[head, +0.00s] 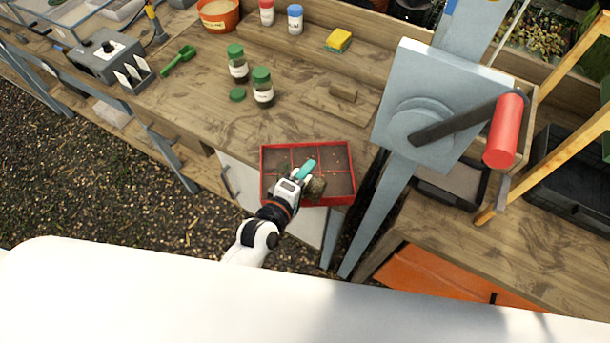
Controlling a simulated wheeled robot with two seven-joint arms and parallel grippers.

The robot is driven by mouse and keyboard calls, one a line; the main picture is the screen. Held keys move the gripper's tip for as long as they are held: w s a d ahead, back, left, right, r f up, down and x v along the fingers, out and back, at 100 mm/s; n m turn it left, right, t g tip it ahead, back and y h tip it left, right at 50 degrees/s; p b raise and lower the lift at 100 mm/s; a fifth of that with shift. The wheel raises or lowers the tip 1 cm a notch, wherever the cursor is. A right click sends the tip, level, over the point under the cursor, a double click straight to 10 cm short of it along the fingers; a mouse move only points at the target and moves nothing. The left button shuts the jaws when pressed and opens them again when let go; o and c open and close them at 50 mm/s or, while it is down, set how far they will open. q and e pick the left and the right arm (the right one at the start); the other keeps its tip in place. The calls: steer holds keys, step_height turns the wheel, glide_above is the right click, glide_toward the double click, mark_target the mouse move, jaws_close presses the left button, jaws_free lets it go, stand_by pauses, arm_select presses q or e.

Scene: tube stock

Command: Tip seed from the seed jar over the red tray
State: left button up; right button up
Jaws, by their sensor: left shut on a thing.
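The red tray (264,160) lies on the wooden bench near its front edge, divided by red bars and filled with dark soil. My left gripper (309,176) is over the front middle of the tray. It is shut on a small brownish jar, the seed jar (317,188), which seems tipped on its side above the soil. Its mouth and any falling seed are too small to make out. A loose green lid (237,94) lies on the bench behind and to the left. My right gripper is not in view.
A wooden block (343,91) lies behind the tray. A grey post with a plate (440,85) and red-handled crank (507,125) rises right of the tray. The bench left of the tray is clear.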

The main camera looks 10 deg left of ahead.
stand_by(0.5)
arm_select(q)
steer(key=shift+r+m+y+p, duration=0.15)
steer(key=shift+m+y+p, duration=0.2)
steer(key=shift+p, duration=0.2)
steer(key=shift+m, duration=0.35)
steer(key=shift+d, duration=0.1)
